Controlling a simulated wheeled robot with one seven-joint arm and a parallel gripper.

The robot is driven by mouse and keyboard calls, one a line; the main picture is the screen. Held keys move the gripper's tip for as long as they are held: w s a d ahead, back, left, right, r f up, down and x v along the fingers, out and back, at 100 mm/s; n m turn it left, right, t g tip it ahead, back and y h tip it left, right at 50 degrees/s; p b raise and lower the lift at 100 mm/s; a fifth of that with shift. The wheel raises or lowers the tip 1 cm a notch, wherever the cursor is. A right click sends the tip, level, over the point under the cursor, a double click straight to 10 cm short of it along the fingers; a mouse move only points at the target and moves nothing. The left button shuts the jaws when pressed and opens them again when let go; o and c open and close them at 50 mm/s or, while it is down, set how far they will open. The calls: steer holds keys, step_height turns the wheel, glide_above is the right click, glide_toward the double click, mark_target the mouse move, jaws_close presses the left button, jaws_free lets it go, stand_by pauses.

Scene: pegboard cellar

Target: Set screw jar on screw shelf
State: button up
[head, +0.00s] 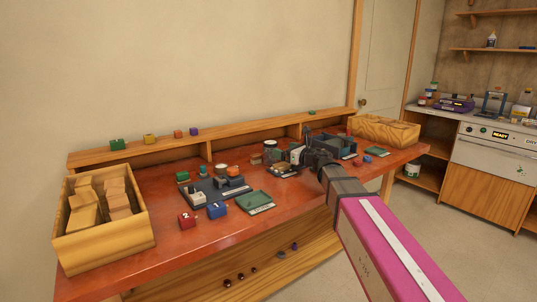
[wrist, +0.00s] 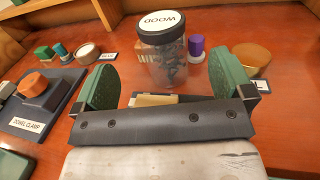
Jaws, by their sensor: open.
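The screw jar (wrist: 165,62) is clear, holds dark screws, and has a black lid with a white label reading WOOD. It stands upright on the red-brown bench in the wrist view, just ahead of my gripper. In the head view the jar (head: 270,147) appears near the bench's middle, beside my gripper (head: 297,156). My gripper (wrist: 166,88) is open, with green pads left and right of the jar's near side and apart from it. A long wooden shelf (head: 225,134) runs along the bench's back. No label for the screw shelf is readable.
A dowel clamp (wrist: 38,100) lies left of my gripper, with small cylinders behind. A purple cylinder (wrist: 196,47) and orange disc (wrist: 253,55) stand close right of the jar. Wooden bins (head: 100,225) (head: 385,131) occupy both bench ends. Wall shelves (head: 495,49) hang far right.

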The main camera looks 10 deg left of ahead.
mark_target(270, 145)
steer(key=x, duration=0.8)
steer(key=shift+w+a+f, duration=0.1)
steer(key=shift+w+a, duration=0.15)
steer(key=c, duration=1.3)
steer(key=shift+c, duration=0.2)
